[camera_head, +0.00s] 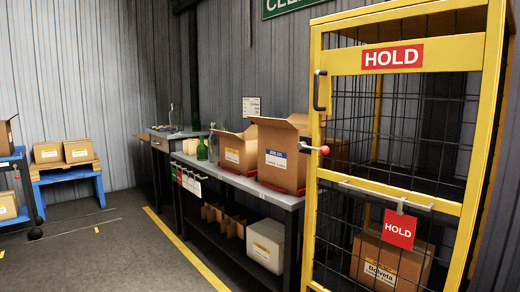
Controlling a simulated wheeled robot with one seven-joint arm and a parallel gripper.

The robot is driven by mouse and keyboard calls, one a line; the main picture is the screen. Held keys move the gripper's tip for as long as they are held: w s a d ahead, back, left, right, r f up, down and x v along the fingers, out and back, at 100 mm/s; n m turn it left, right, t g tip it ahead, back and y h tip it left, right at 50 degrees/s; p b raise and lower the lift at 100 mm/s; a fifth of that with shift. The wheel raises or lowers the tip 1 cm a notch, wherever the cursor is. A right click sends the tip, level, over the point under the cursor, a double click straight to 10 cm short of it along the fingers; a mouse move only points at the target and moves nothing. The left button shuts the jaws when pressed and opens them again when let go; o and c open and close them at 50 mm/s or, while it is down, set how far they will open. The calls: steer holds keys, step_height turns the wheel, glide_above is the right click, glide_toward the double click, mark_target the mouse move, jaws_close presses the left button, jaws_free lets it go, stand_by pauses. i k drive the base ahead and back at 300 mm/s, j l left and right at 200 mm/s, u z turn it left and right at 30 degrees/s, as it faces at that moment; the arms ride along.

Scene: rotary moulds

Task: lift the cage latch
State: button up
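A yellow-framed wire cage (490,75) stands at the right with a red HOLD sign (393,57) across its top. A latch lever with a red knob (324,150) juts from the left post of the cage, at about mid height. A dark upright handle (317,91) sits above it on the same post. A second red HOLD tag (399,229) hangs from a grey bar (385,195) across the front. The cage door appears closed. A labelled carton (390,262) is inside, behind the mesh. My gripper is not in view.
A long bench (235,180) runs along the wall left of the cage, bearing open cartons (281,150) and green bottles (202,149). A blue stand (68,178) with cartons is at the far left. Grey floor (110,255) with yellow lines is clear in front.

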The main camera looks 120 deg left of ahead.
mark_target(324, 151)
steer(key=u, duration=3.7)
